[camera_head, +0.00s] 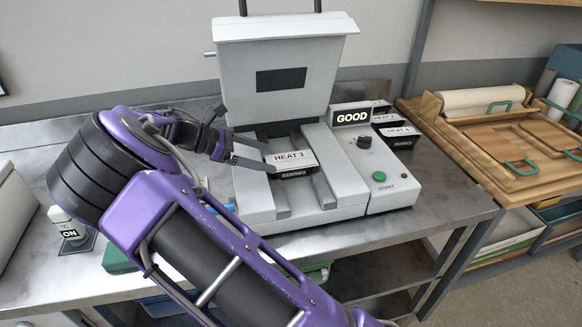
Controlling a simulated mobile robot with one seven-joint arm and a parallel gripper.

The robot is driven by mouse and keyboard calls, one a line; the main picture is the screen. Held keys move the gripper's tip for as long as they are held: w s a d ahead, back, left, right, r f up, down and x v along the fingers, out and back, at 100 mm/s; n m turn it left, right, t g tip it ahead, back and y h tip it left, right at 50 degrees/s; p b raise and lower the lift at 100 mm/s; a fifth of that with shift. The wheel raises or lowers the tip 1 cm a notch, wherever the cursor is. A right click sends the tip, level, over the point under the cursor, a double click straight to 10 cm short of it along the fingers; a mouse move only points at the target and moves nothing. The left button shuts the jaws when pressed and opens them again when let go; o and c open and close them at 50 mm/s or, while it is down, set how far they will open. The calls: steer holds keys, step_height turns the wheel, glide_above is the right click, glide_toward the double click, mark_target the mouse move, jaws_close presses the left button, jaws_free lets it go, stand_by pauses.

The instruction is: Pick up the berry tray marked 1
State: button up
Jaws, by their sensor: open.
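The berry tray (293,170) is a small dark tray with a white top lettered HEAT 1 and BERRIES on its front edge. It sits on the bed of the grey machine (336,165), between two raised rails. My gripper (270,157) comes in from the left with its fingers spread, at the tray's left end. Whether a finger touches the tray cannot be told from this view.
The machine's lid (282,70) stands raised behind the tray. To the right are a lit GOOD display (352,116), a black knob (364,142) and a green START button (379,176). More dark trays (398,139) sit behind the controls. A wooden bench (480,140) stands at right.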

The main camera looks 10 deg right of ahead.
mark_target(285, 161)
steer(key=shift+x, duration=3.55)
steer(key=shift+w+r, duration=0.1)
steer(key=shift+w, duration=0.05)
steer(key=c, duration=1.4)
